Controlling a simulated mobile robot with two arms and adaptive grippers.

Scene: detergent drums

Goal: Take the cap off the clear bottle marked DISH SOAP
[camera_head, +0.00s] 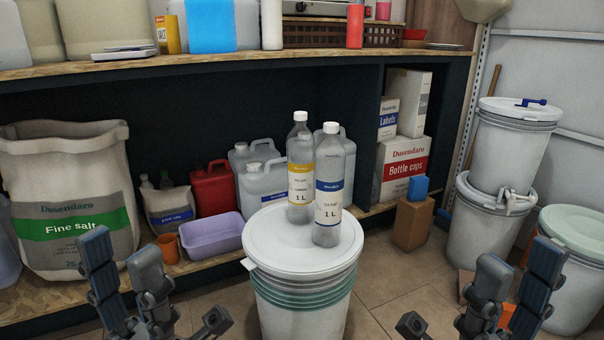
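Two clear bottles with white caps stand upright on the white lid of a drum (268,255). The rear-left bottle (299,155) has a yellow label, and the front-right bottle (328,170) has a blue label. Both labels read 1 L; the smaller print is too small to tell which says DISH SOAP. The caps, the yellow bottle's cap (300,116) and the blue bottle's cap (330,128), are on. My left gripper (155,290) is open and empty, low and left of the drum. My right gripper (478,295) is open and empty, low and right of it.
Shelves behind hold a salt sack (70,200), a purple tub (213,232), a red canister (212,187), jugs and boxes (402,165). Stacked drums (490,220) stand at right. The air around the two bottles is clear in front.

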